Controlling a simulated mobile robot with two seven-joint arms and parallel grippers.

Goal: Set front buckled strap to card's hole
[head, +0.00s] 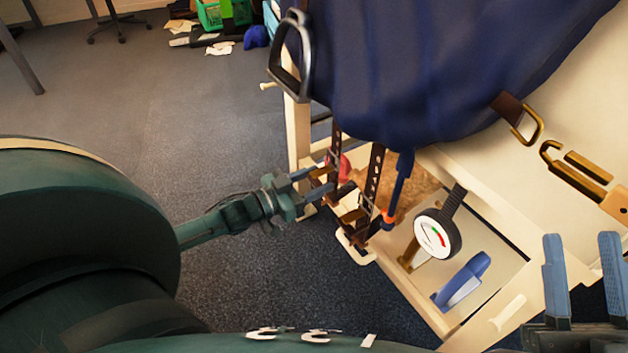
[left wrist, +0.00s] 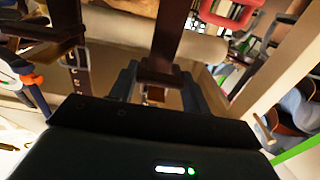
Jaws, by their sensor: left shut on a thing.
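Two dark brown straps hang below the blue saddle (head: 450,70) in the head view. My left gripper (head: 322,180) reaches in from the left and is shut on the left buckled strap (head: 335,142), near its brass buckle. In the left wrist view this strap (left wrist: 172,45) runs down between the fingers, with a buckle (left wrist: 153,94) low between them. The other strap (head: 375,170), with a row of holes, hangs just right of it. I cannot make out a card with certainty. My right gripper (head: 582,245) is open and empty at the lower right.
A round dial gauge (head: 437,236) and a blue clamp-like piece (head: 463,280) are on the pale wooden stand (head: 490,225). A blue tool with an orange part (head: 399,185) hangs beside the straps. A metal stirrup (head: 290,55) hangs at upper left.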

